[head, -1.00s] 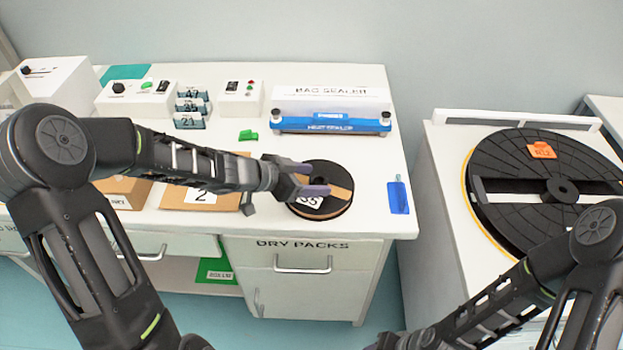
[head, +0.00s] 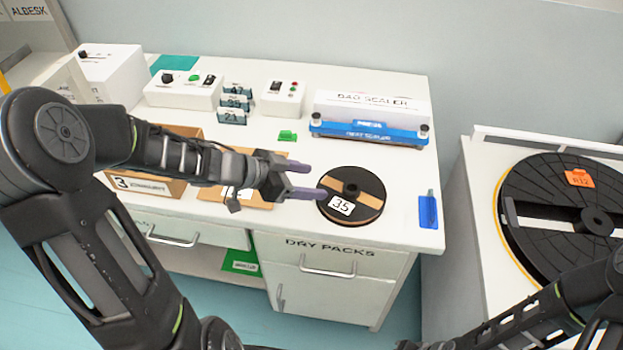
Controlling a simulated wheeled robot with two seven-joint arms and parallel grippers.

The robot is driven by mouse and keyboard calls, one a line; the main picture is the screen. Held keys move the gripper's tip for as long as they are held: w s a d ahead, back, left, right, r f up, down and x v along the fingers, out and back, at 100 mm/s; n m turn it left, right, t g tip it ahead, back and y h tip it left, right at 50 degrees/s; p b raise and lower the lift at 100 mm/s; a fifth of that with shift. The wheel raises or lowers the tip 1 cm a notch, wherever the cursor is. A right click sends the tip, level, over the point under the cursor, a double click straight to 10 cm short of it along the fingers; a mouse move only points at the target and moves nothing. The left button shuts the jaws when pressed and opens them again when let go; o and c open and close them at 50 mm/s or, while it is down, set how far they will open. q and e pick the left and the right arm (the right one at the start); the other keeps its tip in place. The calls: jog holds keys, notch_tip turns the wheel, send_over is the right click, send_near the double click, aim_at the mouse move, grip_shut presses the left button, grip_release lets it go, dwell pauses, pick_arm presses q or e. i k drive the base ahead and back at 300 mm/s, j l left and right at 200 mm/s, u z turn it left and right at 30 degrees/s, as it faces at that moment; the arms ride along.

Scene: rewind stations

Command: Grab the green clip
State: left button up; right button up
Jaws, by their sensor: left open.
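The green clip (head: 287,136) is small and lies on the white counter, in front of the heat sealer's left end. My left gripper (head: 312,181) is open and empty, its purple fingers pointing right. It is nearer the counter's front edge than the clip and a little right of it, apart from it. The fingertips are just left of the black reel marked 35 (head: 370,185); one tip overlaps its edge in the picture. My right arm comes in at the lower right, and its gripper is out of view.
The blue heat sealer (head: 370,133) stands behind the reel. Numbered tags (head: 235,103) and a control box (head: 283,97) stand behind the clip. A blue clipboard-like piece (head: 428,212) lies at the right edge. Cardboard bins stand under my left forearm. Counter around the clip is clear.

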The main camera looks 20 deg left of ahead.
aim_at(286, 135)
jog(key=i+j+z, duration=0.1)
jog(key=j+z, duration=0.35)
jog(key=j, duration=0.25)
jog(key=j+z, duration=0.4)
jog(key=j, duration=0.25)
